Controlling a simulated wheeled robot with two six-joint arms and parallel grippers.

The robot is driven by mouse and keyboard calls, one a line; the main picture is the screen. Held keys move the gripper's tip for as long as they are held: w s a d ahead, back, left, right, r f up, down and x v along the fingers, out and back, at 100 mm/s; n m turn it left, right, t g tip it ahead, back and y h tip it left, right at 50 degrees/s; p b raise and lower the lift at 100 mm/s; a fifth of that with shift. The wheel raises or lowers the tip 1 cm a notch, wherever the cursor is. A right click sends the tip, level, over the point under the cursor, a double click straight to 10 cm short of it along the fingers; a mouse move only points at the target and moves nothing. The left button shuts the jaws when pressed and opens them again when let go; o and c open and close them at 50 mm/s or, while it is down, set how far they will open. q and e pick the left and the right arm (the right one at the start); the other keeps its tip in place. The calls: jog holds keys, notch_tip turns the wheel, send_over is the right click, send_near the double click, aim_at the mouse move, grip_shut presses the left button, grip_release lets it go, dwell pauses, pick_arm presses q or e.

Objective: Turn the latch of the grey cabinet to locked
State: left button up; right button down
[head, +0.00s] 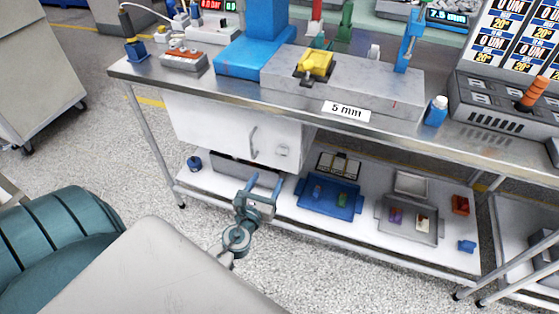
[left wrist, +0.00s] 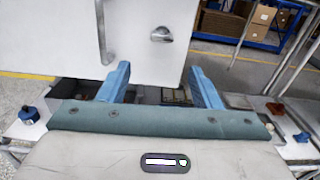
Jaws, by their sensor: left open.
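The light grey cabinet (head: 215,128) hangs under the workbench top. Its door has a vertical bar handle (head: 253,142) and, to the right of it, a small latch (head: 282,151). In the left wrist view the cabinet door (left wrist: 135,60) fills the upper middle, with the handle (left wrist: 104,35) at left. The metal latch (left wrist: 162,34) shows its lever lying about horizontal. My left gripper (head: 265,182) is open and empty, in front of and below the latch. Its two blue fingers in the left wrist view (left wrist: 160,80) stand apart, either side below the latch. My right gripper is not in view.
The workbench top (head: 225,88) overhangs the cabinet. The lower shelf (head: 275,220) holds a blue tray (head: 328,207), a grey tray (head: 422,232) and small parts. A metal leg (head: 150,143) stands at left. The speckled floor in front is clear.

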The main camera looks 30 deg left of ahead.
aim_at(281, 155)
pick_arm(q)
jog(key=x, duration=0.3)
jog(key=p+x, duration=0.1)
jog(key=x, duration=0.7)
jog(key=shift+d+r+p, duration=0.2)
jog(key=shift+r+p, duration=0.1)
jog(key=shift+r, duration=0.1)
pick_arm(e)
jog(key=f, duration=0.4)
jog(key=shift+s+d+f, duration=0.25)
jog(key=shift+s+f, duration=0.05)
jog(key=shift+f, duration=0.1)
pick_arm(q)
jog(key=c, duration=1)
